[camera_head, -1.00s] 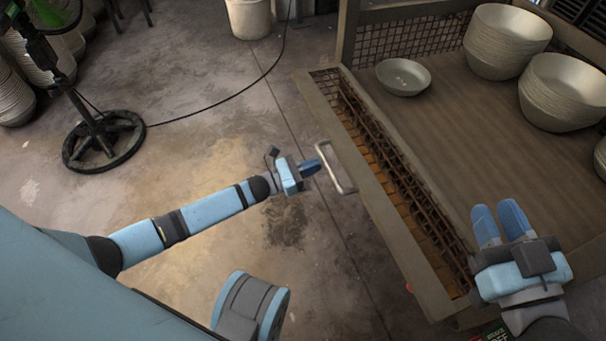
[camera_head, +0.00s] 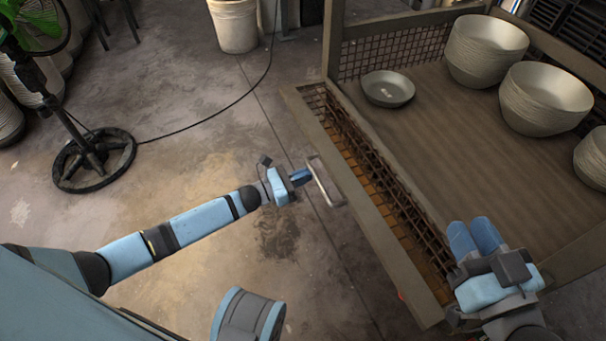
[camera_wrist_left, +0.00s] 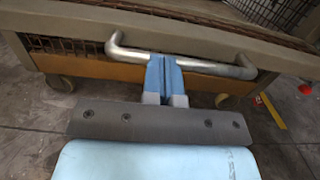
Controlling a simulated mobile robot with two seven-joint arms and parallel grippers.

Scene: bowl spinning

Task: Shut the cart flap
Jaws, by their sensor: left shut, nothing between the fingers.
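The cart (camera_head: 440,160) is at the right, with a mesh flap (camera_head: 375,165) along its near left side, leaning out from the bed with a gap between. A metal handle (camera_head: 325,182) sticks out from the flap's outer frame; it also shows in the left wrist view (camera_wrist_left: 215,68). My left gripper (camera_head: 303,177) is shut and empty, its tips at the handle. In the left wrist view its fingers (camera_wrist_left: 163,75) point at the handle's bar; whether they touch it I cannot tell. My right gripper (camera_head: 474,238) is over the cart's near corner, its two fingers slightly apart with nothing between them.
A lone bowl (camera_head: 388,88) lies on the cart bed. Several bowl stacks (camera_head: 545,95) stand at its right. A fan stand (camera_head: 95,158) and a white bucket (camera_head: 233,25) stand on the floor. A cable (camera_head: 215,115) runs across it.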

